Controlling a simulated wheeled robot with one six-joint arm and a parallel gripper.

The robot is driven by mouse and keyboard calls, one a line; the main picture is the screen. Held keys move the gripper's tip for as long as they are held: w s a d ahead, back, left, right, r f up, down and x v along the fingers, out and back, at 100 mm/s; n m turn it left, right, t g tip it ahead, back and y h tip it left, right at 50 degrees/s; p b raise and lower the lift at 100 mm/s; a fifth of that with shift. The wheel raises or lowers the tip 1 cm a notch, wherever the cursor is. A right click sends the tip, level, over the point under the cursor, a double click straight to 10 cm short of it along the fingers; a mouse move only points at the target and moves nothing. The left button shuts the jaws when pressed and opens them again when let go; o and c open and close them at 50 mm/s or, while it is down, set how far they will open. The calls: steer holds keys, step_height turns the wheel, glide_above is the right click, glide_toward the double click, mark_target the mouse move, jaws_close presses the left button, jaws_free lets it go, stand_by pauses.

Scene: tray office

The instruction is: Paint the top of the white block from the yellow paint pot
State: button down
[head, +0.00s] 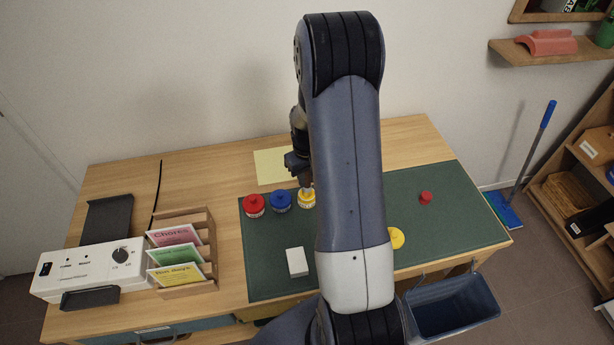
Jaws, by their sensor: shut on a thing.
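The white block (297,262) lies on the green mat (270,283), near its front left part. The yellow paint pot (307,202) stands near the mat's back edge, in a row with a red pot (254,206) and a blue pot (281,202). My gripper (304,184) points down right over the yellow pot, behind and above the block. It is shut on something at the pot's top. That thing is too small and covered to make out, and my arm hides part of this area.
A yellow round thing (397,238) and a small red piece (425,197) lie on the mat's right side. A card rack (182,252) and a white device (90,270) stand at left. A dark bin (452,306) hangs at the front right edge.

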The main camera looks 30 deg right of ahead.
steer(key=shift+s, duration=0.1)
steer(key=shift+r+p, duration=2.2)
steer(key=shift+r, duration=1.3)
steer(key=a+f, duration=0.2)
steer(key=a, duration=1.1)
steer(key=shift+w+a, duration=0.3)
steer(key=shift+s+d+f+m, duration=0.1)
steer(key=shift+m, duration=0.2)
